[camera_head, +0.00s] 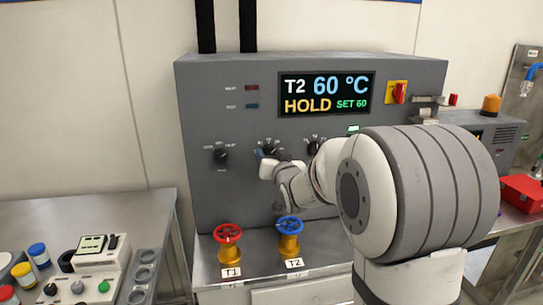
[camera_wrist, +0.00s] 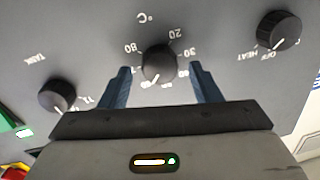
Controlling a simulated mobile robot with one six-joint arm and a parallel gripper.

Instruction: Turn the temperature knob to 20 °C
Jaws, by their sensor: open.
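The temperature knob (camera_wrist: 159,62) is black and round, with a °C label and a number scale around it. In the wrist view its white pointer line aims down and slightly left, away from the 20 mark (camera_wrist: 175,33). My gripper (camera_wrist: 160,69) is open, with one blue finger on each side of this knob; I cannot tell whether they touch it. In the head view my gripper (camera_head: 267,158) is at the middle knob (camera_head: 270,149) and partly covers it. The display (camera_head: 326,94) reads T2 60 °C, HOLD, SET 60.
The HEAT/OFF knob (camera_wrist: 280,29) and the TANK knob (camera_wrist: 57,96) flank the temperature knob. Below the panel stand a red valve wheel (camera_head: 227,232) and a blue one (camera_head: 290,226). A yellow-and-red switch (camera_head: 398,92) is at the panel's upper right.

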